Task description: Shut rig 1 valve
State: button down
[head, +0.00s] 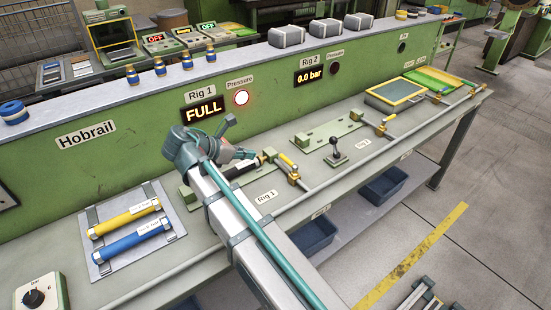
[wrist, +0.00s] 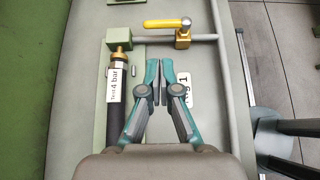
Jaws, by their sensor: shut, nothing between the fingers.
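The rig 1 valve shows in the wrist view as a yellow lever (wrist: 165,23) on a brass body (wrist: 183,40). Its lever lies roughly parallel to the grey pipe (wrist: 203,37) under it. In the head view the valve (head: 288,163) is just right of my gripper (head: 246,153). My gripper (wrist: 160,72) is shut and empty. In the wrist view its fingertips point toward the valve and appear apart from it. A black hose piece (wrist: 115,95), labelled "Test 4 bar", lies left of the fingers. The Rig 1 display (head: 204,109) reads FULL and its pressure lamp (head: 241,98) is lit.
Rig 2 has its own yellow-handled valve (head: 382,126) and a black-knobbed lever (head: 336,150) in front of it. The Rig 2 display (head: 309,76) reads 0.0 bar. A tray (head: 176,213) with yellow and blue tubes is at left. A rail runs along the bench's front edge.

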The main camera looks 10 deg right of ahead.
aim_at(284, 159)
jog(key=p+x, duration=0.2)
jog(key=x, duration=1.2)
jog(key=shift+w+d+p, duration=0.15)
jog(key=shift+p, duration=0.25)
jog(key=shift+m+g, duration=0.3)
